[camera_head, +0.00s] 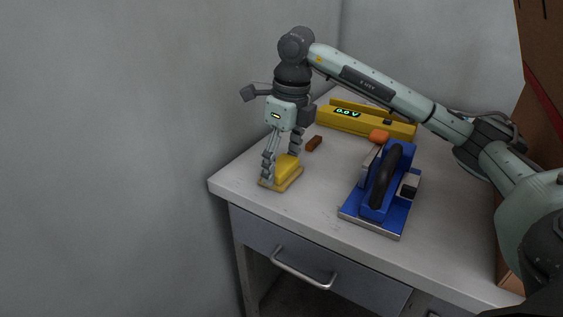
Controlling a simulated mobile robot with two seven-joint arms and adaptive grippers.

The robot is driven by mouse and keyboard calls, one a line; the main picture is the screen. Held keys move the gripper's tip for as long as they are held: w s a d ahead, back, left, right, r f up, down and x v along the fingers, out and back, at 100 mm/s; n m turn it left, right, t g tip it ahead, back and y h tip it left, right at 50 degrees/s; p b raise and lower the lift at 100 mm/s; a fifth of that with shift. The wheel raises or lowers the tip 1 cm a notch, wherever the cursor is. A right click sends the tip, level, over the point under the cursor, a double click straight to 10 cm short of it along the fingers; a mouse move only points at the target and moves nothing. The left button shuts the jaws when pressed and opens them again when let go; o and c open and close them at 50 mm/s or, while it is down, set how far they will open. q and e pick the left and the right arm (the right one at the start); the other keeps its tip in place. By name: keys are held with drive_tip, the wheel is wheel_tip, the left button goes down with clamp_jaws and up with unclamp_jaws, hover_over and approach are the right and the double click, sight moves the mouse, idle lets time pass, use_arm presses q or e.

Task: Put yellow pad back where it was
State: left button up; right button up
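The yellow pad (286,174) is a small block with a wider base at the left front corner of the table top. My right gripper (281,168) points down at it, with one finger at the pad's left end and the other behind its top. The fingers straddle the pad. I cannot tell whether they press on it, or whether the pad rests flat on the table or sits just above it. My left gripper is not in view.
A blue tool with a black handle (385,185) stands right of the pad. A yellow device reading 0.0 V (360,122), an orange piece (378,136) and a small brown block (314,143) lie behind. The grey table (310,212) has a drawer. A cardboard box (543,100) stands at right.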

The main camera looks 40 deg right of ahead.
sight(284, 164)
drive_tip(key=o, duration=0.3)
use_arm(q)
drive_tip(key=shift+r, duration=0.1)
use_arm(e)
drive_tip(key=shift+o, duration=0.2)
drive_tip(key=shift+r, duration=0.6)
drive_tip(key=r, duration=0.5)
drive_tip(key=shift+s+d+r, duration=0.1)
drive_tip(key=shift+s+r, duration=0.15)
drive_tip(key=shift+s, duration=0.05)
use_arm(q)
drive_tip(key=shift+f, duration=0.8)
use_arm(e)
drive_tip(key=shift+s+r, duration=0.1)
drive_tip(key=shift+r, duration=0.45)
use_arm(q)
drive_tip(key=shift+p, duration=0.3)
